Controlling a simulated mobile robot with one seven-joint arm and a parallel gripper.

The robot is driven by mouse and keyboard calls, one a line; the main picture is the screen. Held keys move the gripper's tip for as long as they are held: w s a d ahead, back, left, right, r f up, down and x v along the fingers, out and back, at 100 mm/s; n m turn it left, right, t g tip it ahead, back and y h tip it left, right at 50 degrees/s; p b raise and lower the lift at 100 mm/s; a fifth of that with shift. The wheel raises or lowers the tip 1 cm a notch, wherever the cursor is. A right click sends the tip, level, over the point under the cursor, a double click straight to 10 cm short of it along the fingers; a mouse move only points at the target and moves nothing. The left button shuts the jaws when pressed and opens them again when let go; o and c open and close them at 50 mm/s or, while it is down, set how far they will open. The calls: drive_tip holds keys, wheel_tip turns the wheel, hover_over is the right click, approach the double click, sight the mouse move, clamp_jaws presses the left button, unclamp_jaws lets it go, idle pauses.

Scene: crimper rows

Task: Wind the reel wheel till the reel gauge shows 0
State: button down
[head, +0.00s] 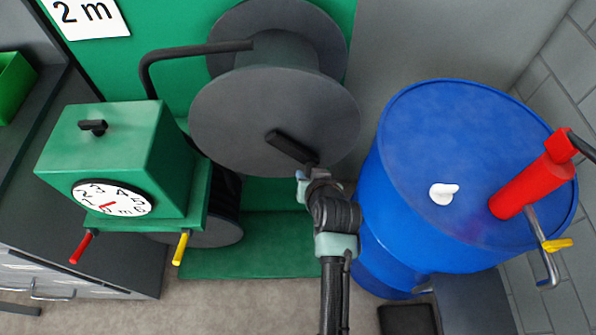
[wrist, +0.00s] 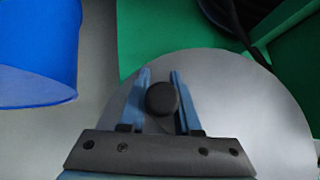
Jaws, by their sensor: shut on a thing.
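The reel wheel (head: 240,125) is a large dark grey disc on a drum, with a black crank arm (head: 288,146) on its face. In the wrist view the wheel's face (wrist: 240,110) is a light grey round plate. My gripper (head: 309,180) is at the lower right of the wheel, shut on the crank's knob. In the wrist view the dark round knob (wrist: 162,98) sits between the two blue fingers. The reel gauge (head: 112,198) is a white dial with black numbers on the green box's front. Its red needle is short and I cannot read its value surely.
The green box (head: 110,145) has a red lever (head: 82,247) and a yellow lever (head: 182,247) below. A blue barrel (head: 460,130) stands close right of my gripper, carrying a red cylinder (head: 530,182) and a white piece (head: 442,193). A "2 m" sign (head: 88,15) hangs upper left.

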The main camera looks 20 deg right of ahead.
drive_tip(key=shift+s+d+r+p, duration=0.25)
drive_tip(key=shift+d+r+p, duration=0.35)
drive_tip(key=shift+d, duration=0.2)
drive_tip(key=shift+d, duration=0.15)
drive_tip(key=c, duration=0.6)
unclamp_jaws()
drive_tip(key=shift+s+r, duration=0.1)
drive_tip(key=v, duration=1.2)
drive_tip(key=shift+s+a+r, duration=0.2)
drive_tip(key=shift+a+r, duration=0.05)
drive_tip(key=shift+r, duration=0.1)
